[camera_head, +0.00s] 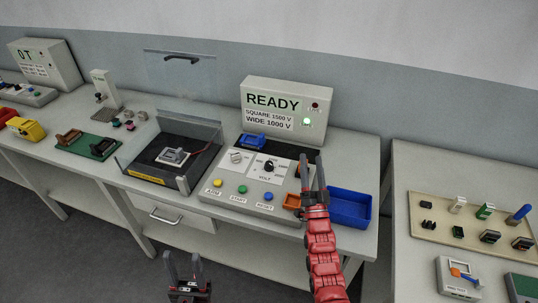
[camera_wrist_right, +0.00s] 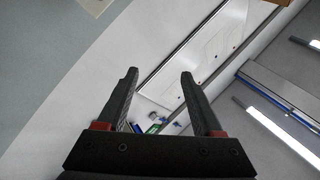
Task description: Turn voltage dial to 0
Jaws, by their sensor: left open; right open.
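The voltage dial (camera_head: 269,166) is a black knob on a white plate marked VOLT, on the sloped grey control panel (camera_head: 228,193). Its pointer is too small to read for certain. My right gripper (camera_head: 312,162) is open and empty, raised over the right end of the panel, to the right of the dial. In the right wrist view its two fingers (camera_wrist_right: 158,85) stand apart with nothing between them. My left gripper (camera_head: 186,264) is open and empty, low in front of the bench. The display box (camera_head: 287,107) reads READY, SQUARE 1500 V, WIDE 1000 V, with a green lamp lit.
A blue connector (camera_head: 252,141) lies behind the dial. A clear-shielded test fixture (camera_head: 148,183) stands left of the panel.

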